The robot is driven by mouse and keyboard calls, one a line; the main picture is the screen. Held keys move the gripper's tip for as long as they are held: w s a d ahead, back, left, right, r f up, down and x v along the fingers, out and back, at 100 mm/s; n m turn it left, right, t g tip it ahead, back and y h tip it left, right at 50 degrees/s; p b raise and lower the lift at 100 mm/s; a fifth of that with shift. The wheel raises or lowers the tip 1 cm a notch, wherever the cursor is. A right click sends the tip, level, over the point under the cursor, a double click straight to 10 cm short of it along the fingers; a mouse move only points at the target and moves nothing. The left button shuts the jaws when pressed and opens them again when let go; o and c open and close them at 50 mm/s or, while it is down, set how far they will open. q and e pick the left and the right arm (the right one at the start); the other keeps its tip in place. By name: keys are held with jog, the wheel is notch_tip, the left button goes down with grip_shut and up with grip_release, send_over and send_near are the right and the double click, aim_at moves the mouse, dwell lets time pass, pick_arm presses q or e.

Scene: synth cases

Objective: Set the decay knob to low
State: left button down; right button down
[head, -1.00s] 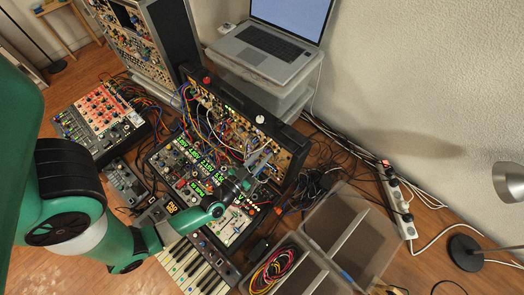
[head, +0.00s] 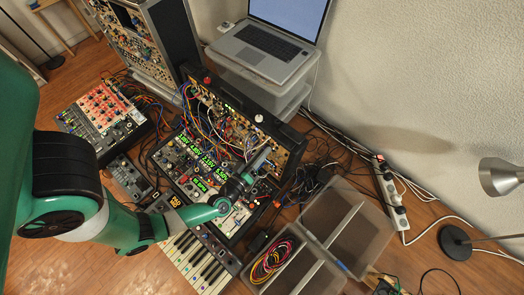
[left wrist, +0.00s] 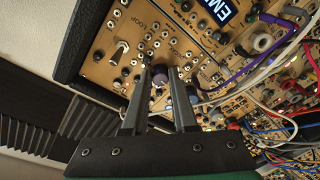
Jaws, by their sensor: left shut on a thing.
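The synth case (head: 293,140) stands in the middle of the head view, with a gold-brown panel full of knobs, jacks and patch cables. My left gripper (head: 262,158) reaches the panel's lower right part. In the left wrist view, my left gripper (left wrist: 160,84) is shut on a small dark purple-grey knob (left wrist: 158,78), with one finger on each side of it. My right gripper is not in view.
Patch cables (left wrist: 275,75) hang over the panel right of the fingers. A laptop (head: 265,42) stands behind the case. A clear divided box (head: 352,218) and a power strip (head: 392,196) lie to the right. A keyboard (head: 200,262) lies in front.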

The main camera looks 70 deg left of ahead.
pick_arm(q)
jog(key=shift+n, duration=0.6)
jog(key=c, duration=0.7)
grip_release()
jog(key=p+v, duration=0.1)
jog(key=v, duration=1)
jog(key=shift+s+d+p, duration=0.2)
jog(key=shift+p, duration=0.2)
